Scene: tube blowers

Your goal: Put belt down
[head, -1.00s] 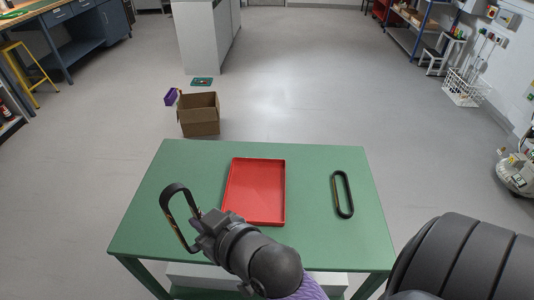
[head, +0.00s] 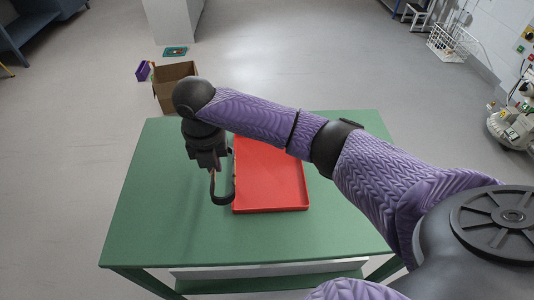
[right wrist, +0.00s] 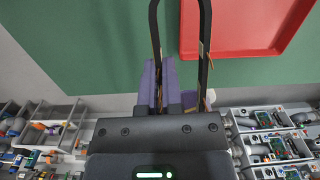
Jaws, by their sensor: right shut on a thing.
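A black loop belt (head: 222,200) hangs from my right gripper (head: 211,170), which points down over the green table. The gripper is shut on the belt, just left of the red tray (head: 275,185). In the right wrist view the belt (right wrist: 206,35) stretches forward from the purple fingers (right wrist: 177,90), and the tray (right wrist: 245,25) lies to its right. I cannot tell whether the belt touches the table. The second belt, seen earlier right of the tray, is hidden behind my right arm. My left gripper is not in view.
The green table (head: 150,215) is bare left of and in front of the tray, which looks empty where it shows. A cardboard box (head: 170,95) and a purple item (head: 142,71) are on the floor beyond it. In the right wrist view, parts bins (right wrist: 45,125) show below.

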